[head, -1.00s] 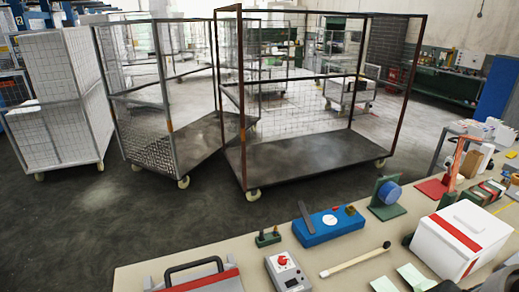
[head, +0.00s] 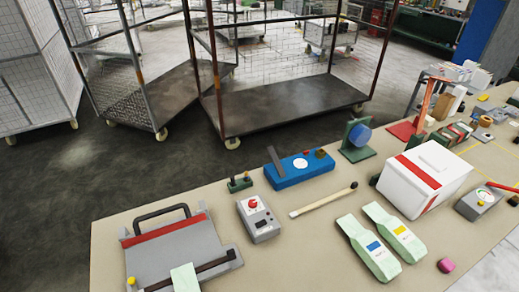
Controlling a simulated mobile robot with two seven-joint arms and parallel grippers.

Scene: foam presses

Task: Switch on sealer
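A flat grey device (head: 172,250) with a red bar and a black loop handle, which looks like the sealer, lies at the bench's near left in the head view. A dark strip with a small yellow knob (head: 131,282) runs along its front, and a pale green piece (head: 185,278) lies over that strip. Whether the device is on cannot be told. A grey box (head: 259,219) with a red button (head: 253,203) and a dark switch stands to its right. Neither of my grippers is in view.
A blue lever device (head: 300,170), a wooden stick (head: 322,201), two pale green pouches (head: 368,249), and a white box with a red band (head: 425,177) are on the beige bench (head: 230,277). Wire trolleys (head: 290,105) stand beyond it.

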